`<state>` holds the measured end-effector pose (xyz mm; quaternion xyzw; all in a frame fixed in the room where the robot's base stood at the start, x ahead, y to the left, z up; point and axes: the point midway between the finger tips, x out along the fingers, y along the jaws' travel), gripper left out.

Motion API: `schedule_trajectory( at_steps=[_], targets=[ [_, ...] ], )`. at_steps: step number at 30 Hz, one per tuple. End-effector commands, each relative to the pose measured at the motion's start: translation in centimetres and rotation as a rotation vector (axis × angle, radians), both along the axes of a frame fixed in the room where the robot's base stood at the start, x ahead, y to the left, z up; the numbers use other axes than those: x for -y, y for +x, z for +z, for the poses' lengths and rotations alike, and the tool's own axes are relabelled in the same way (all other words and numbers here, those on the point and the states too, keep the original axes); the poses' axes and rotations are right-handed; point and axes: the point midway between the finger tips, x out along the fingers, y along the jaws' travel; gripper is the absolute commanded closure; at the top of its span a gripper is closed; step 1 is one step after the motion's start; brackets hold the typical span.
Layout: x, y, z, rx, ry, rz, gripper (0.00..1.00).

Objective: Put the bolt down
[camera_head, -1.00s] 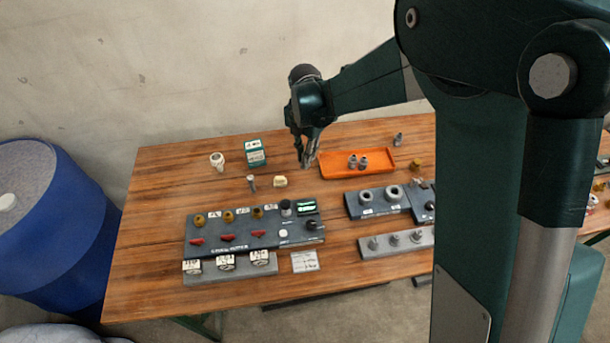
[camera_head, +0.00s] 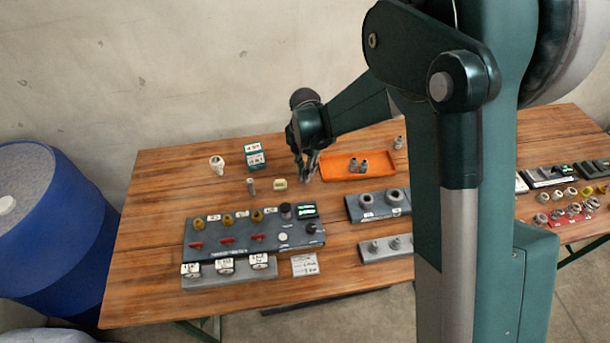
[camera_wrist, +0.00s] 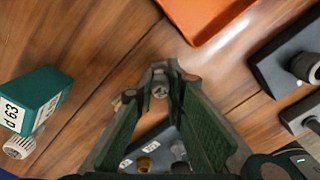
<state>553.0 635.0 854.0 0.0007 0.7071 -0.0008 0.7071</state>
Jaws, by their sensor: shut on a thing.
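My gripper (camera_head: 307,173) is low over the wooden table, just left of the orange tray (camera_head: 338,169). In the wrist view its fingers close on a small grey bolt (camera_wrist: 160,83) between the tips. Most of the bolt's length is hidden, and I cannot tell whether it touches the table. Two grey metal fittings (camera_head: 358,165) stand in the tray. A separate small grey upright piece (camera_head: 250,187) and a cream block (camera_head: 280,184) are on the table to the left of my gripper.
A teal labelled box (camera_head: 255,155) and a white fitting (camera_head: 217,165) stand at the back left. A dark panel with red levers (camera_head: 240,238) lies in front. A grey block with two round sockets (camera_head: 368,212) lies front right.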

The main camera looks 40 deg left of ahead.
Motion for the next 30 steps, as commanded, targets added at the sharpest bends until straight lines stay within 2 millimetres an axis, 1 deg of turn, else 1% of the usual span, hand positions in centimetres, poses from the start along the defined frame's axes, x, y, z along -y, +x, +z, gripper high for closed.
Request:
schedule_trajectory(
  at_steps=[1,3,6,20,21,24,30],
  targets=[
    [0.0,0.0,-0.7,0.0,0.0,0.0,1.0],
    [0.0,0.0,-1.4,0.0,0.0,0.0,1.0],
    [0.0,0.0,-1.9,0.0,0.0,0.0,1.0],
    [0.0,0.0,-2.4,0.0,0.0,0.0,1.0],
    [0.0,0.0,-2.4,0.0,0.0,0.0,0.85],
    [0.0,0.0,-2.3,0.0,0.0,0.0,0.73],
    [0.0,0.0,-2.3,0.0,0.0,0.0,0.73]
  ],
)
